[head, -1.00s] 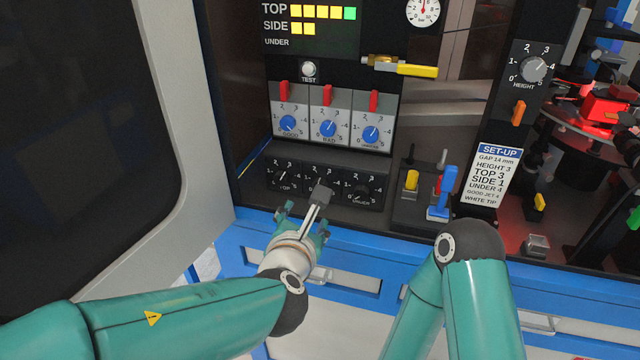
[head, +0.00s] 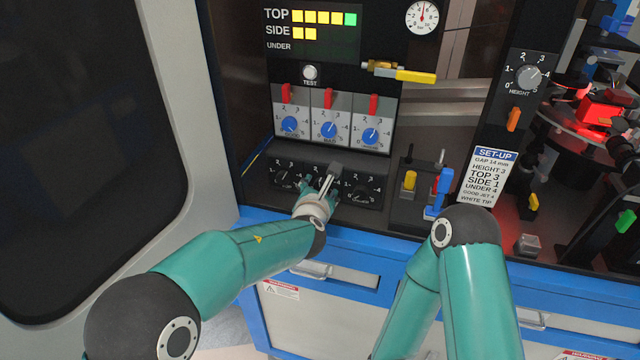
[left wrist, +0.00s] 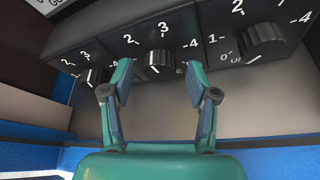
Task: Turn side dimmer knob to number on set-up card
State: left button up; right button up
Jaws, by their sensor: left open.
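The side dimmer knob (left wrist: 158,62) is the middle black knob of a row of three. In the left wrist view it sits between the fingertips of my left gripper (left wrist: 160,80), which is open with a gap on both sides. In the head view my left gripper (head: 319,186) covers most of this knob, so its setting is hidden there. The set-up card (head: 488,178) reads SIDE 1. The display (head: 310,32) shows two yellow bars at SIDE. My right gripper is not in view.
The top knob (head: 283,178) and under knob (head: 362,192) flank the middle one closely. Blue knobs with red levers stand above.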

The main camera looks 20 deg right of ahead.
pick_arm(q)
jog(key=shift+w+d+f, duration=0.15)
jog(key=shift+w, duration=0.1)
jog(key=shift+c, duration=0.3)
